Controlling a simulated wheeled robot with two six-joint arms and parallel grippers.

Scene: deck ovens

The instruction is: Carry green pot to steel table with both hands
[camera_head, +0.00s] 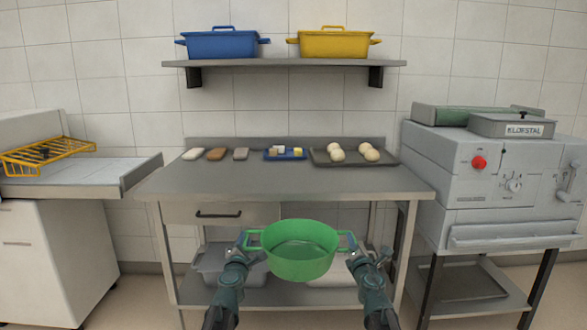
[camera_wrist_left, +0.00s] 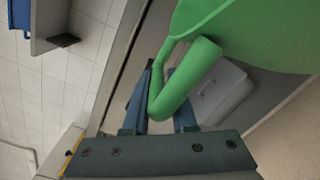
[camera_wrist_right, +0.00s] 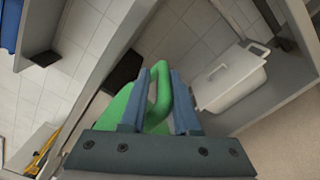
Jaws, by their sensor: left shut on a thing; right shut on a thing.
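The green pot (camera_head: 300,265) is held level in front of the steel table (camera_head: 290,182), lower than its top in the head view. It is open at the top and looks empty. My left gripper (camera_head: 243,243) is shut on the pot's left handle, which also shows between the fingers in the left wrist view (camera_wrist_left: 185,80). My right gripper (camera_head: 352,245) is shut on the right handle, seen between the fingers in the right wrist view (camera_wrist_right: 160,95). The pot hides part of the table's front and lower shelf.
At the back of the table lie several bars, a blue tray (camera_head: 286,154) and a dark tray (camera_head: 354,158) with dough balls. The table's front half is clear. A blue pot (camera_head: 222,44) and a yellow pot (camera_head: 334,44) stand on the wall shelf (camera_head: 285,63). A machine (camera_head: 500,180) stands right.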

